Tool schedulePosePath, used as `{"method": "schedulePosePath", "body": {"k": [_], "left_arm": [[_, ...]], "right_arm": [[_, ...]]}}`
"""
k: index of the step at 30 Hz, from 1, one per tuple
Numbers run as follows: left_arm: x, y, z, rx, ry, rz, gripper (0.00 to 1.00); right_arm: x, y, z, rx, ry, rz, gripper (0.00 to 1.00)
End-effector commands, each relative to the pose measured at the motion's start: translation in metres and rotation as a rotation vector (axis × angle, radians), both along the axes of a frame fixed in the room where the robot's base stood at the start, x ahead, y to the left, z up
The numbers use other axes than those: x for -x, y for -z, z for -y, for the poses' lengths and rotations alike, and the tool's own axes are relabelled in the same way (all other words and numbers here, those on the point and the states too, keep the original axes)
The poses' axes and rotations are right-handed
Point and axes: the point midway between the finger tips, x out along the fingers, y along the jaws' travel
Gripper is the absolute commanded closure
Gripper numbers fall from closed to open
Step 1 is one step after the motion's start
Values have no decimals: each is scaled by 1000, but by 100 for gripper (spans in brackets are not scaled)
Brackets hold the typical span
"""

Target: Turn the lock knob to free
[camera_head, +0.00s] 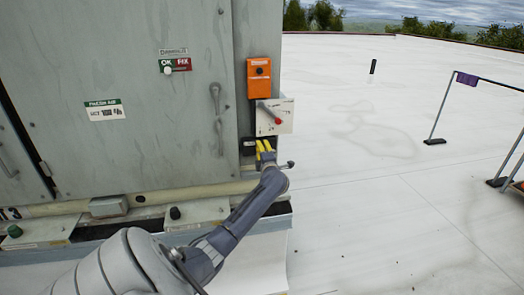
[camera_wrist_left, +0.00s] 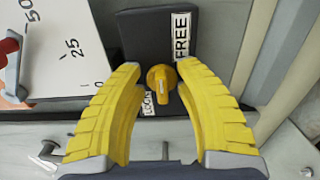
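The yellow lock knob (camera_wrist_left: 162,84) sits on the face of a black box (camera_wrist_left: 150,35), with a FREE label (camera_wrist_left: 182,35) at the upper right and a LOCK label (camera_wrist_left: 148,103) below. A part of the knob points down towards the LOCK label. My left gripper (camera_wrist_left: 154,72) is open, its yellow ribbed fingers on either side of the knob with gaps visible; I cannot tell the depth between them. In the head view, my left gripper (camera_head: 265,148) is at the black box (camera_head: 247,146), and the knob is hidden. My right gripper is not in view.
A white dial plate (camera_head: 286,112) with a red-tipped lever stands just above the gripper, below an orange box (camera_head: 259,78). The grey cabinet (camera_head: 130,140) fills the left. A pipe (camera_head: 150,197) runs below. Open white roof (camera_head: 380,200) lies right.

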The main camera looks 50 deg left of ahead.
Motion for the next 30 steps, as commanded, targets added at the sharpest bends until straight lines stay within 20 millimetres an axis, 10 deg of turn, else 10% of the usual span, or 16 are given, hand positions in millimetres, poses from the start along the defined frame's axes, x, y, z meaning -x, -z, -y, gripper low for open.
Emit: {"method": "schedulePosePath", "body": {"k": [30], "left_arm": [[56, 0, 103, -1, 1, 0, 66]], "right_arm": [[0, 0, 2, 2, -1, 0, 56]]}}
